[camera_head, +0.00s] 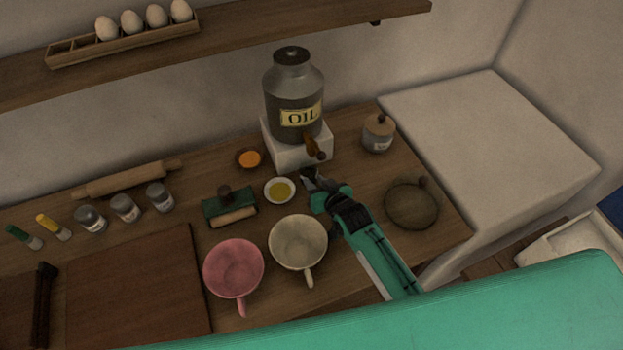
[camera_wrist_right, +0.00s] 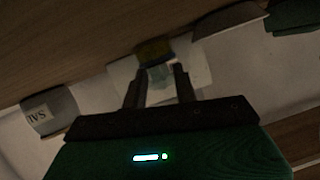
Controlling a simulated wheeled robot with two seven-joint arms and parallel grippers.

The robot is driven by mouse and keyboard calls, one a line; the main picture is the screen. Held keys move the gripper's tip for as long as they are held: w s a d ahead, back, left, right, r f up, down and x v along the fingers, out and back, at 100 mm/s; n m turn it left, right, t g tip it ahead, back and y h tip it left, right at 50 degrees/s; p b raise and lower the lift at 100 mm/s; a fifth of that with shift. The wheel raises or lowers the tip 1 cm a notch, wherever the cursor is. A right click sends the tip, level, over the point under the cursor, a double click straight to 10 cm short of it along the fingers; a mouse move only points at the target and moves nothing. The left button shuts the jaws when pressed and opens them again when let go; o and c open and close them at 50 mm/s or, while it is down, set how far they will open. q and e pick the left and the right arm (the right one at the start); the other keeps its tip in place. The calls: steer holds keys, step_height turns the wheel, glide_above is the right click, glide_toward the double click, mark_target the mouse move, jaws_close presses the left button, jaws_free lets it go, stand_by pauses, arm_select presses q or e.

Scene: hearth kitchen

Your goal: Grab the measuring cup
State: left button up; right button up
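My right gripper (camera_head: 313,178) reaches in from the lower right, low over the counter in front of the oil container's white stand. In the right wrist view its two dark fingers (camera_wrist_right: 160,88) stand apart. A small clear cup with yellow at its base (camera_wrist_right: 153,52), likely the measuring cup, shows between and beyond the fingertips; whether they touch it I cannot tell. In the head view this cup is mostly hidden by the gripper. The grey OIL container (camera_head: 294,95) with its brown tap (camera_head: 316,148) stands just behind. My left gripper is not in view.
A white dish of yellow liquid (camera_head: 280,190) sits just left of the gripper. A cream cup (camera_head: 298,243) and a pink cup (camera_head: 233,268) stand in front. A salt jar (camera_head: 378,134) and a round lid (camera_head: 411,204) are to the right. An orange-filled bowl (camera_head: 249,158) is behind left.

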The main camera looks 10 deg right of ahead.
jaws_close()
steer(key=shift+r, duration=0.2)
